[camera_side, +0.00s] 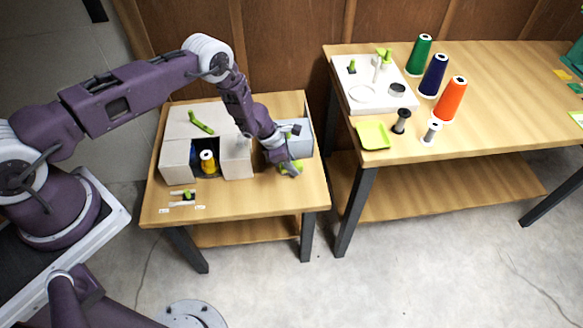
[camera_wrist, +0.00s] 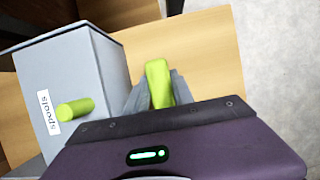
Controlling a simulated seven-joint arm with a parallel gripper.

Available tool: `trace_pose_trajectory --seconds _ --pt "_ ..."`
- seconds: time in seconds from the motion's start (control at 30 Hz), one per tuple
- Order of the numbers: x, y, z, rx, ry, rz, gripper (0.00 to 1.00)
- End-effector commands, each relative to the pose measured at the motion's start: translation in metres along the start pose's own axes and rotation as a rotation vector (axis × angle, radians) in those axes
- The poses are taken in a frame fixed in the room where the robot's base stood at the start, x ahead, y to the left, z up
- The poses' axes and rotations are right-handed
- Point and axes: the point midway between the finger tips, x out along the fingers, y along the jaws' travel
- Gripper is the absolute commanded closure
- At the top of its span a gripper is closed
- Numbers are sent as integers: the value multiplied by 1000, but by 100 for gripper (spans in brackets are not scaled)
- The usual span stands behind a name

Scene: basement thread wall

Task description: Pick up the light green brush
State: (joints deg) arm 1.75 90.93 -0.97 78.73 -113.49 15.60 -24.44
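The light green brush (camera_wrist: 158,82) shows in the wrist view as a blocky green piece between the two grey fingers of my gripper (camera_wrist: 160,92). The fingers lie against both its sides with no visible gap, and its top end sticks out past them. In the side view my gripper (camera_side: 287,164) is low over the right part of the small table, just in front of the grey box, with light green (camera_side: 295,168) showing at its fingertips. The brush's lower part is hidden, and I cannot tell whether it touches the table.
A grey box (camera_wrist: 85,65) labelled "spools", with a green knob (camera_wrist: 75,110), stands close left of my gripper. White boxes (camera_side: 176,160), a green piece (camera_side: 201,123) and a yellow spool (camera_side: 208,162) are further left. The larger table (camera_side: 480,130) is right, beyond a gap.

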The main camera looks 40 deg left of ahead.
Motion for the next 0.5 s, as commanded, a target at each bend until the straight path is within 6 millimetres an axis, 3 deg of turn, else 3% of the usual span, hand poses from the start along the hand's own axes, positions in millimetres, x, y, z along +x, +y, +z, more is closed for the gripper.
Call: trace_pose_trajectory --seconds 0.03,0.1,0.37,0.5 --pt "0 0 0 0 0 0 89" --pt "0 0 0 0 0 0 100" --pt "-1 0 0 0 0 0 100" --pt "-11 1 5 1 -1 1 100"
